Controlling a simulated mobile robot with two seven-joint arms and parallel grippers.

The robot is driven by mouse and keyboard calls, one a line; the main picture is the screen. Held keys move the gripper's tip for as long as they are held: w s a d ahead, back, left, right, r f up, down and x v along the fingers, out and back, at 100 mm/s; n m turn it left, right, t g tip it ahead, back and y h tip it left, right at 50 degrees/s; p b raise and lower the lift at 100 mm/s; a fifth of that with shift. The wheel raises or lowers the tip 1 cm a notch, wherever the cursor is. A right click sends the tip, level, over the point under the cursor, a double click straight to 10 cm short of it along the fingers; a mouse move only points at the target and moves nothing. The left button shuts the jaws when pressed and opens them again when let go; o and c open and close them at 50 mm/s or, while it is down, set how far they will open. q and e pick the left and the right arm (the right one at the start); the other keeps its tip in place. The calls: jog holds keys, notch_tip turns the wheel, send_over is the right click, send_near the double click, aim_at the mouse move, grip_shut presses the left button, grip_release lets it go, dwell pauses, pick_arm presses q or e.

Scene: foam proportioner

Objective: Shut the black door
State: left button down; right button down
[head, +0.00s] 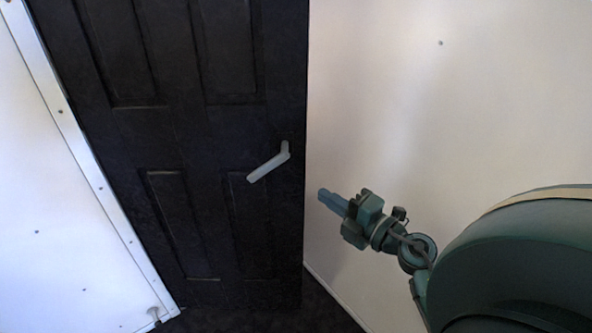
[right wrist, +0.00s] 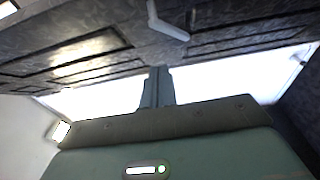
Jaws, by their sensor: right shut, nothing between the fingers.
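The black panelled door (head: 190,130) fills the left middle of the head view, its free edge at the right, with a pale lever handle (head: 270,165) near that edge. My right gripper (head: 326,197) is shut and empty, just right of the door's edge and a little lower than the handle; I cannot tell whether it touches the door. In the right wrist view the closed fingers (right wrist: 157,80) point toward the door (right wrist: 70,45), and the handle (right wrist: 165,22) is at the top. My left gripper is not in view.
A white wall (head: 450,100) lies to the right of the door. The dark floor (head: 325,305) shows below.

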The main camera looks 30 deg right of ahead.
jog(key=d+x, duration=0.1)
jog(key=x, duration=0.7)
jog(key=d+x, duration=0.1)
jog(key=x, duration=0.3)
jog(key=shift+w+d+p, duration=0.25)
jog(key=shift+w+p, duration=0.05)
jog(key=shift+w, duration=0.15)
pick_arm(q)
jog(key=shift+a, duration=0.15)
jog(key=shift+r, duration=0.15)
